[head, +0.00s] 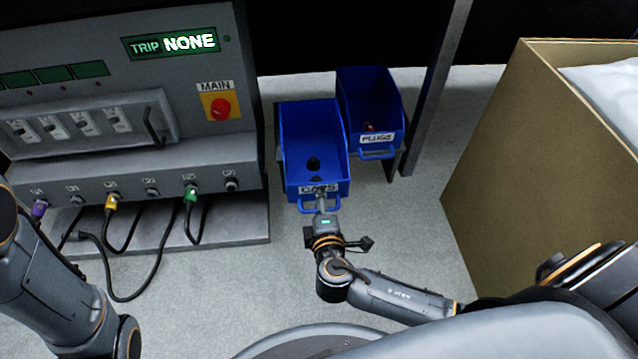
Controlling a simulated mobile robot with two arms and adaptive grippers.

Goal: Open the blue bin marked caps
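The blue bin marked CAPS (311,130) stands in the middle of the head view, with its front reaching nearer to me than the bin beside it. Its top is open, and a few small dark caps (313,163) lie inside near the front. A blue handle (305,208) sticks out below its label. My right gripper (321,201) is at the middle of this handle, its narrow fingers looking closed around it; they hide part of the handle and label. My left arm shows at the lower left, but its gripper is out of view.
The blue PLUGS bin (375,105) stands close on the right, with a small reddish item inside. A grey post (432,90) is right of it. A grey panel (125,100) with cables stands left. A large cardboard box (520,150) stands right. Floor before the bins is clear.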

